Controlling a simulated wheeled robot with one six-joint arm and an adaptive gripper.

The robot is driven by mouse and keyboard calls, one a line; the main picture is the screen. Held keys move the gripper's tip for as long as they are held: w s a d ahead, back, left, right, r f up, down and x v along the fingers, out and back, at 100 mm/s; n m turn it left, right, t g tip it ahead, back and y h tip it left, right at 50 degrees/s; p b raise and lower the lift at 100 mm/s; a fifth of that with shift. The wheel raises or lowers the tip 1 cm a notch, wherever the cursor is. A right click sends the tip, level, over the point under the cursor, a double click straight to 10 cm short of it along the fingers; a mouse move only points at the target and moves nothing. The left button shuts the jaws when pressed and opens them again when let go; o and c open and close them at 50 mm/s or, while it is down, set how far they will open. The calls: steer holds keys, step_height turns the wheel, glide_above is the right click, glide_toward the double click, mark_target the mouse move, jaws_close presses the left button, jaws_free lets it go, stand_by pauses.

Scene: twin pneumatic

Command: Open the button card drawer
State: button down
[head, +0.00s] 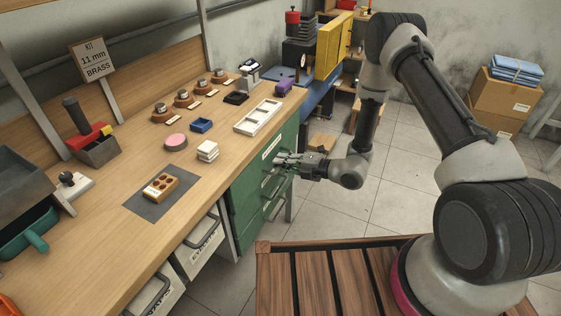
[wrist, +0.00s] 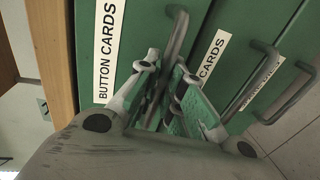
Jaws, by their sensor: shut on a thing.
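The button card drawer (wrist: 140,30) is the top drawer of a green cabinet (head: 244,207) under the workbench. Its white label reads BUTTON CARDS in the wrist view. Its front looks about flush with the cabinet; a small gap cannot be ruled out. My gripper (head: 279,161) reaches in from the right at this drawer's front. In the wrist view my gripper (wrist: 165,72) is shut on the drawer's grey bar handle (wrist: 179,38), which runs between the fingers. The fingers hide part of the handle.
Lower green drawers with their own bar handles (wrist: 252,78) lie below. A white tray (head: 257,117) and small parts stand on the wooden bench (head: 115,262). A slatted wooden surface (head: 318,285) is in front of the cabinet.

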steer(key=f+v, duration=0.2)
steer(key=v, duration=1)
steer(key=d+f+v, duration=0.1)
steer(key=f+v, duration=0.2)
steer(key=v, duration=0.9)
steer(key=shift+s+d, duration=0.2)
steer(key=shift+s, duration=0.25)
steer(key=c, duration=1.5)
jaws_free()
steer(key=v, duration=1.2)
